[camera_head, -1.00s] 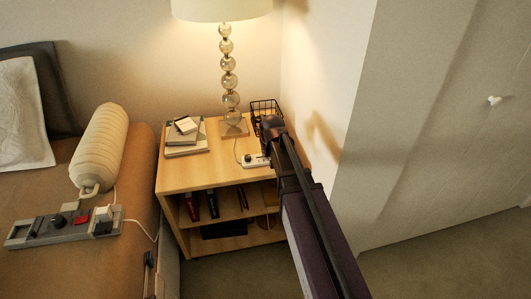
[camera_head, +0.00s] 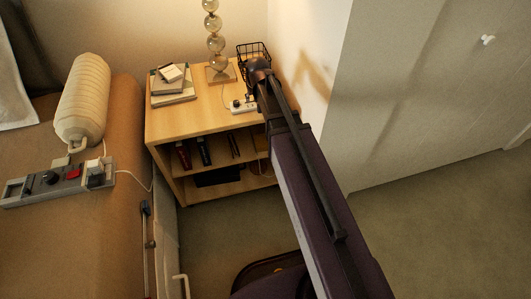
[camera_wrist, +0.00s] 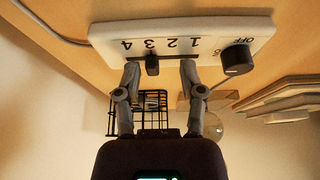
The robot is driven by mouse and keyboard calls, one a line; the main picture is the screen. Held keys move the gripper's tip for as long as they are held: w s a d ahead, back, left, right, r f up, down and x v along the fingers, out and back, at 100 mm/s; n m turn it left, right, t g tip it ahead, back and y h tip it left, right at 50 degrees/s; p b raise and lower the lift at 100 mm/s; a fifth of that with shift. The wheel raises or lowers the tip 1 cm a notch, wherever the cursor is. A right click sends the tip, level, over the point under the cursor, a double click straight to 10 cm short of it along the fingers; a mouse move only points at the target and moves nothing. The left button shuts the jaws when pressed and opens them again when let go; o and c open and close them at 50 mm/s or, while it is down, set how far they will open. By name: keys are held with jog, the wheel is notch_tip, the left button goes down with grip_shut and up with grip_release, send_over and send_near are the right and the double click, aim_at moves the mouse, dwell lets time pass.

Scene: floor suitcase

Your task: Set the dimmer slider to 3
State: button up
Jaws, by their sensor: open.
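In the wrist view, a white control panel (camera_wrist: 185,36) lies on the wooden top, its printed numbers upside down. A black slider handle (camera_wrist: 152,65) sits at its near edge, by the printed 3 and 2; its exact mark is hard to read. A round black knob (camera_wrist: 237,58) is at the panel's right, by OFF. My gripper (camera_wrist: 160,70) is open, one finger on each side of the handle, with gaps visible; contact cannot be told. In the head view, the panel (camera_head: 243,105) is on the nightstand beside my gripper (camera_head: 258,68), whose fingers are hidden.
The nightstand (camera_head: 190,122) also holds stacked books (camera_head: 172,86), a lamp (camera_head: 216,48) and a black wire basket (camera_head: 255,50), which is close to my gripper. A wall stands right of it. A grey switch panel (camera_head: 60,186) and a white bolster (camera_head: 82,102) lie on the bed.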

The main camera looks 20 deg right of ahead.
jog(key=shift+p+v, duration=6.55)
jog(key=shift+v, duration=0.6)
jog(key=s+f+g+b, duration=0.1)
jog(key=s+f+b, duration=0.4)
jog(key=f+b, duration=0.6)
jog(key=s+f+g+b, duration=0.2)
jog(key=s+f+b, duration=0.3)
jog(key=f+b, duration=0.6)
jog(key=s+f+g+b, duration=0.1)
jog(key=s+f+b, duration=0.4)
jog(key=f+b, duration=0.6)
jog(key=shift+s+a+f+b, duration=0.15)
jog(key=shift+s+f+b, duration=0.15)
jog(key=shift+f, duration=0.8)
jog(key=shift+r, duration=0.15)
